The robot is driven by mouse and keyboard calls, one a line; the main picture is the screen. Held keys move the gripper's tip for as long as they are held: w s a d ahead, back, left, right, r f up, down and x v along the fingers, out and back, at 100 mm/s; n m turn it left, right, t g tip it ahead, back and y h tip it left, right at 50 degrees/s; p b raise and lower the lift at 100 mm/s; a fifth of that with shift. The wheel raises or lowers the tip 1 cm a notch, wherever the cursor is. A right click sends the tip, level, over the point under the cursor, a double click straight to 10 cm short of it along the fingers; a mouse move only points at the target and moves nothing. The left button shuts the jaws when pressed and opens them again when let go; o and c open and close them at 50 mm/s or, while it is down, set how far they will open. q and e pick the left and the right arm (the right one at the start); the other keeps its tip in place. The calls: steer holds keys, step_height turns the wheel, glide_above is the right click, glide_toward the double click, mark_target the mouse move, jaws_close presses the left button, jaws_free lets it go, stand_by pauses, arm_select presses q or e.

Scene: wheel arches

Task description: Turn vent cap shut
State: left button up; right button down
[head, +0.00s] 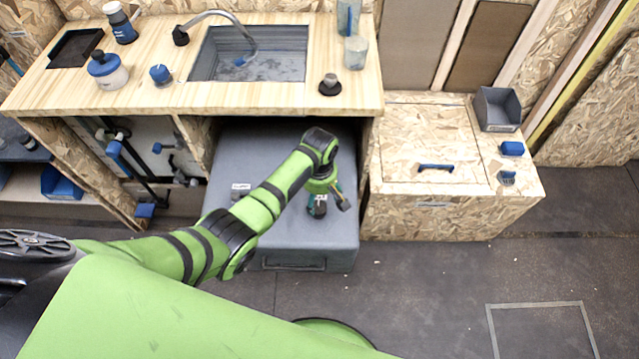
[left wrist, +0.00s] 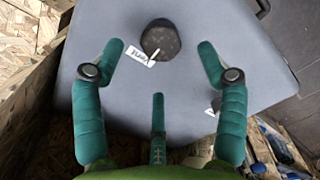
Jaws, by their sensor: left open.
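The vent cap (left wrist: 165,38) is a dark, round, faceted knob with a white pointer mark on it. It sits on top of a grey tank (left wrist: 130,120), with a white printed label (left wrist: 136,54) beside it. In the head view the dark cap (head: 318,210) shows just below my left gripper (head: 326,188), partly covered by it. In the left wrist view my left gripper (left wrist: 158,65) is open, its green fingers spread and empty. The cap lies ahead of the fingers, between the two outer tips and not touched. My right gripper is in neither view.
The grey tank (head: 300,245) stands under a wooden counter (head: 250,97) with a sink (head: 250,55). The counter's front edge is close behind my left wrist. A wooden box (head: 425,180) stands to the right. The dark floor (head: 420,290) in front is clear.

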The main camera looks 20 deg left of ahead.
mark_target(320, 208)
arm_select(q)
step_height(320, 208, up, 6)
steer(key=shift+r, duration=0.1)
stand_by(0.6)
